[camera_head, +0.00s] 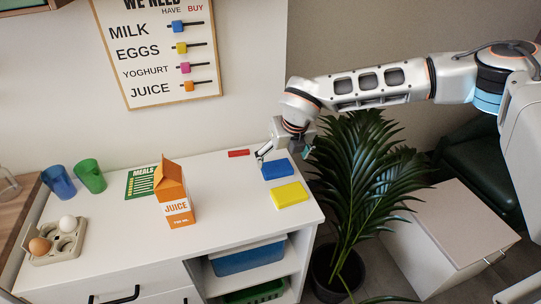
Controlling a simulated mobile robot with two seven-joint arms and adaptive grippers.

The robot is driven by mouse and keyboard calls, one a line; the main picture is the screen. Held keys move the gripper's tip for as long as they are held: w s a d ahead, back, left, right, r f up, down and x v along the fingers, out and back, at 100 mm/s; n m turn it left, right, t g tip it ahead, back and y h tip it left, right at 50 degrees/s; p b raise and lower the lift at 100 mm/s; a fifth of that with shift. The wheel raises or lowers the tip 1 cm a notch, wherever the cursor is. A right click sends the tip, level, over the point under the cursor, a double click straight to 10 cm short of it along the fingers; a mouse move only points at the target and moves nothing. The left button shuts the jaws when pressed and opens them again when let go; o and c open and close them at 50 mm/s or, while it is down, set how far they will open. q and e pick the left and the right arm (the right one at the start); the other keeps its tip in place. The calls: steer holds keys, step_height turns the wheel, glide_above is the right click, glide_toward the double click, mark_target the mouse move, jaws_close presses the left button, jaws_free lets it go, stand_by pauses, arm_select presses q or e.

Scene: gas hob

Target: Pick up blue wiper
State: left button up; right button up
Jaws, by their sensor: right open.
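The blue wiper (277,169) lies flat on the white cabinet top, near its right edge. A yellow wiper (290,195) lies in front of it, and a small red piece (238,153) lies behind it to the left. My right gripper (282,157) comes in from the upper right and is open. Its fingers appear at either side of the blue wiper's far part in the picture. I cannot tell whether they touch it. My left gripper is not in view.
An orange juice carton (177,205) stands left of the wipers on the cabinet top (120,235). A green meals card (140,183), green cup (90,176), blue cup (59,181) and egg holder (45,246) are farther left. A potted plant (362,180) stands right of the cabinet.

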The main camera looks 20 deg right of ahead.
mark_target(277, 168)
steer(key=shift+w+d, duration=0.15)
steer(key=shift+w, duration=0.25)
steer(key=shift+x, duration=1.2)
steer(key=shift+a+x, duration=0.15)
steer(key=shift+x, duration=1.05)
steer(key=shift+a+x, duration=0.2)
steer(key=shift+x, duration=0.95)
steer(key=shift+s, duration=0.15)
steer(key=c, duration=1.2)
